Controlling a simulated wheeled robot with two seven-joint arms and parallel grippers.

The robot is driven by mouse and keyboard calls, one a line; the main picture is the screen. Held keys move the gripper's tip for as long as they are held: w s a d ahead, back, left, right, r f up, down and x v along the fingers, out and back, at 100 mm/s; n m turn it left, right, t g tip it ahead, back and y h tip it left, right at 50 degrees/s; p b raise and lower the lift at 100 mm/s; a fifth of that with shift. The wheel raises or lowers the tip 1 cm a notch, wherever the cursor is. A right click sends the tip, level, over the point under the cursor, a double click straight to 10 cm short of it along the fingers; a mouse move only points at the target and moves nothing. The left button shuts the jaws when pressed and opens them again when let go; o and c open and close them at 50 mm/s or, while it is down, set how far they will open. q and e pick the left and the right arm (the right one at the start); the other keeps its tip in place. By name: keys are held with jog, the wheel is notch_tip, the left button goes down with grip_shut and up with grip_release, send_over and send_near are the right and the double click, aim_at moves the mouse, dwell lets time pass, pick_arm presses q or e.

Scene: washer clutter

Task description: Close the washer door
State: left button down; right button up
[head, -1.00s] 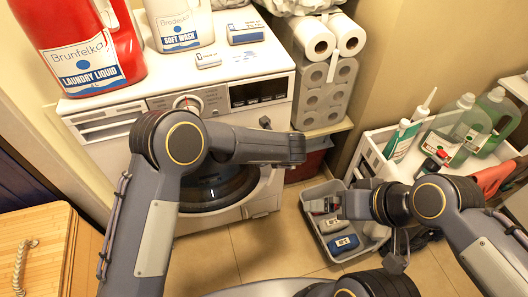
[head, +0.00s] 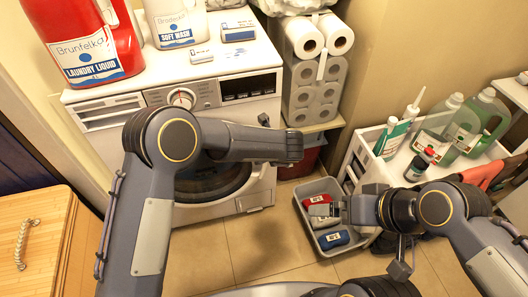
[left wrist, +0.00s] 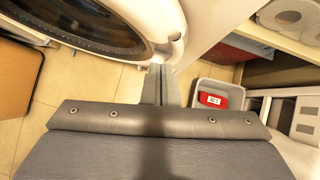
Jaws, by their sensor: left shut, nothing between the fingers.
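The white washer (head: 255,87) stands at the back left. Its round door with dark glass (head: 215,182) is partly hidden behind my left arm in the head view. In the left wrist view, the door's dark glass and grey rim (left wrist: 85,25) fill the upper left. I cannot tell how far the door stands from the washer front. My left gripper (left wrist: 160,75) is shut and empty, its fingertips close to the door's rim; contact is unclear.
A grey bin (head: 302,188) with red and blue packs stands on the floor right of the washer. A white cart (head: 365,150) with bottles is farther right. A red detergent bottle (head: 88,42) stands on the washer. A wooden box (head: 45,225) is at left.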

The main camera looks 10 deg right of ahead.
pick_arm(q)
jog(key=p+v, duration=0.1)
jog(key=v, duration=0.7)
jog(key=shift+d, duration=0.2)
jog(key=w+a+r+m+t+h, duration=0.3)
jog(key=a+r+m, duration=0.25)
jog(key=r, duration=0.45)
jog(key=w+a+r+m+t+h, duration=0.2)
jog(key=w+a+r+m+h, duration=0.25)
jog(key=r, duration=0.55)
jog(key=s+a+r+m+h, duration=0.1)
jog(key=s+a+r+m, duration=0.4)
jog(key=a+m, duration=0.3)
jog(key=s+a+f+m+g, duration=0.3)
jog(key=s+a+m, duration=0.4)
jog(key=s+m, duration=0.55)
jog(key=s+a+f+m+g+y, duration=0.1)
jog(key=s+a+f+m, duration=0.15)
jog(key=s, duration=0.35)
jog(key=s+a+f+m+g+y+p, duration=0.1)
jog(key=s+a+f+m, duration=0.15)
jog(key=s+f, duration=0.2)
jog(key=s+a+f+m+g+y, duration=0.1)
jog(key=s+a+f+m+g, duration=0.1)
jog(key=s+a, duration=0.3)
notch_tip(320, 180, up, 19)
jog(key=d+p, duration=0.1)
jog(key=p, duration=1.7)
jog(key=shift+s+d+p, duration=0.35)
jog(key=shift+s+p, duration=0.05)
